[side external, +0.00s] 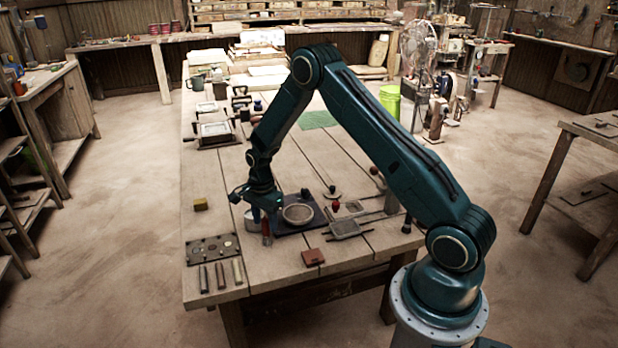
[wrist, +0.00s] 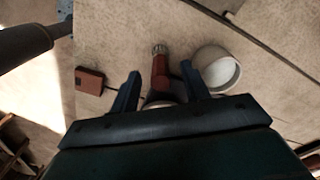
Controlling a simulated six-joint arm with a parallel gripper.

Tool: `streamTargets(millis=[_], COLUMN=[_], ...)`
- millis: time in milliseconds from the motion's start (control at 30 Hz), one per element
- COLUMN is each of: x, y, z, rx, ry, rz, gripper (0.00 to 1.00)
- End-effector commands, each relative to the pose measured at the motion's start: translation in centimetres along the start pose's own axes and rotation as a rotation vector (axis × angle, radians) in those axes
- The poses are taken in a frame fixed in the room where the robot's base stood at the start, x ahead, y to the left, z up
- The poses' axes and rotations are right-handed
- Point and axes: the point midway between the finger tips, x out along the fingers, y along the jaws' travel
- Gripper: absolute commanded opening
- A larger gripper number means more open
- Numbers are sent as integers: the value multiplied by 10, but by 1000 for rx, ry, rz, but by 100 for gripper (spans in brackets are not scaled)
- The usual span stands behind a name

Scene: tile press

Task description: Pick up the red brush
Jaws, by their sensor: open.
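The red brush (wrist: 160,68) shows in the wrist view, with its red body between my two fingers and a grey end pointing away. In the side view a small upright red piece that looks like it (side external: 267,234) shows just below my gripper (side external: 260,208). My gripper also shows in the wrist view (wrist: 160,78), with its fingers spread on either side of the brush and gaps on both sides. The brush's near end is partly hidden behind the gripper body.
A pale round cup (wrist: 217,70) stands close to the right finger. A round dish (side external: 298,213) sits on a dark mat (side external: 317,224). A reddish block (side external: 313,257) lies near the table's front edge. A dark plate (side external: 212,249) and several small bars (side external: 221,275) lie at the front left.

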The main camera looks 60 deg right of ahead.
Motion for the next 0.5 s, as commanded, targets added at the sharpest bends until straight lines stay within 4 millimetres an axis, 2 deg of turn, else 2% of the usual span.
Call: streamTargets(millis=[233,500], x=[28,36], y=[0,-1], z=[0,0], rx=[0,0], ry=[0,0], rz=[3,0], gripper=[46,46])
